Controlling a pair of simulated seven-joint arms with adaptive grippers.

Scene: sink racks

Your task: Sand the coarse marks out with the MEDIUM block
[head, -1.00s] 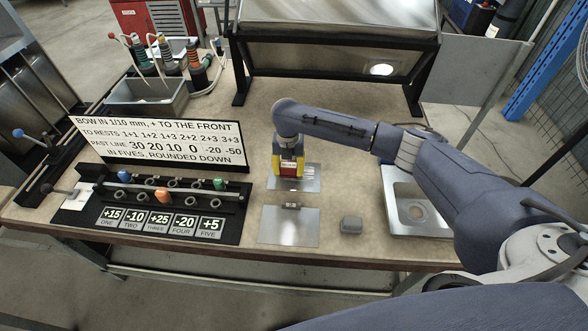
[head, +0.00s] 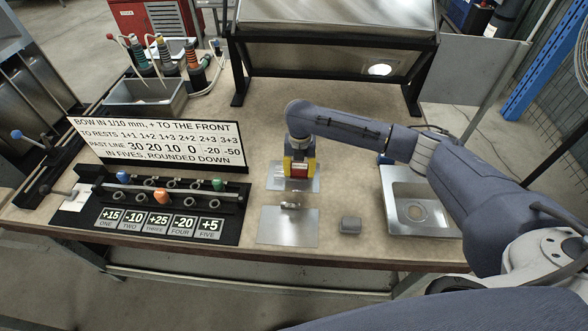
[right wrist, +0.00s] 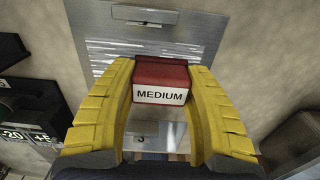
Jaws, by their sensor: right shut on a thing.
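My right gripper (head: 299,172) is shut on a dark red block with a white MEDIUM label (right wrist: 160,94). Its yellow fingers hold the block from both sides in the right wrist view. The block is at the upper metal plate (head: 276,184), over its right part, and seems to rest on it; the contact is hidden. In the right wrist view, pale, fine parallel lines show on the plate (right wrist: 110,52) to the left of the block and behind it. The plate under the block is hidden. My left gripper is not in view.
A second metal plate (head: 287,230) lies nearer the front edge, with a grey block (head: 350,225) to its right. A metal basin (head: 412,206) is at the right. A black rack (head: 150,205) with numbered cards and a lettered sign (head: 160,143) stand at the left.

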